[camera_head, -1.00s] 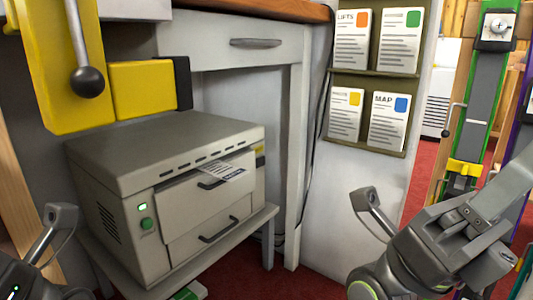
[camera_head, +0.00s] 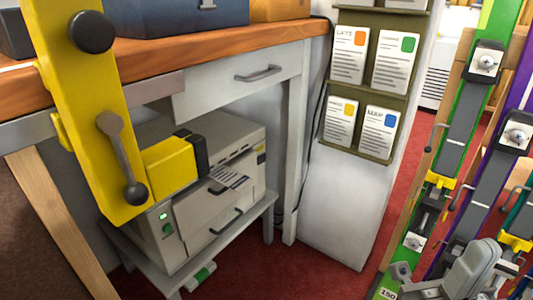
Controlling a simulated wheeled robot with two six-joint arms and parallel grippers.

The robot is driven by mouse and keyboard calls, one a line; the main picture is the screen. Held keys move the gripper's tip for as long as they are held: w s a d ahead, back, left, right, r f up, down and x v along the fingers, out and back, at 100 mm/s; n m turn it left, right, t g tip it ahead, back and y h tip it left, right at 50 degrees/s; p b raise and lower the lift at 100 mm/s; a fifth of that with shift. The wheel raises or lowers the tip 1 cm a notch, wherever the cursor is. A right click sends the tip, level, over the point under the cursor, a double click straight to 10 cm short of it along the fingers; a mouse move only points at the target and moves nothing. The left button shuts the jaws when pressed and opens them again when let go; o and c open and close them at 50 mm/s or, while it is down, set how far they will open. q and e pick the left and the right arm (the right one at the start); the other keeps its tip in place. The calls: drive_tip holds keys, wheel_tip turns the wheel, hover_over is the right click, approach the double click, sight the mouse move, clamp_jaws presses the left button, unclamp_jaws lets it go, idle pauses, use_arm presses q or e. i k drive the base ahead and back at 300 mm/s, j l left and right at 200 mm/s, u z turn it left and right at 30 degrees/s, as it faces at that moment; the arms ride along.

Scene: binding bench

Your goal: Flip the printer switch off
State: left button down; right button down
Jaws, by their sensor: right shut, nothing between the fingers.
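The grey printer (camera_head: 146,245) stands on a low white stand under the bench. Its front left edge carries a small lit green element (camera_head: 163,216) with a round green button (camera_head: 168,229) below it; I cannot tell which is the switch or its position. The yellow machine hides part of the printer's top. Part of my right gripper (camera_head: 472,266) shows at the bottom right, shut and empty, far from the printer. My left gripper is out of view.
A yellow machine (camera_head: 75,90) with dark knobs hangs over the bench's front edge, in front of the printer. The low stand (camera_head: 257,207) sits on red carpet (camera_head: 245,275). A leaflet rack (camera_head: 368,83) stands right of the bench.

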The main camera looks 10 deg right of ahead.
sight(261, 159)
drive_tip(key=i+l+u, duration=0.1)
drive_tip(key=l+u, duration=0.2)
drive_tip(key=u, duration=0.15)
drive_tip(key=i+l+u, duration=0.1)
drive_tip(key=l+u, duration=0.4)
drive_tip(key=l+z, duration=0.15)
drive_tip(key=z, duration=0.3)
drive_tip(key=l+z, duration=0.15)
drive_tip(key=z, duration=0.25)
drive_tip(key=i+l+z, duration=0.1)
drive_tip(key=z, duration=0.35)
drive_tip(key=l+z, duration=0.1)
drive_tip(key=z, duration=0.3)
drive_tip(key=i, duration=0.05)
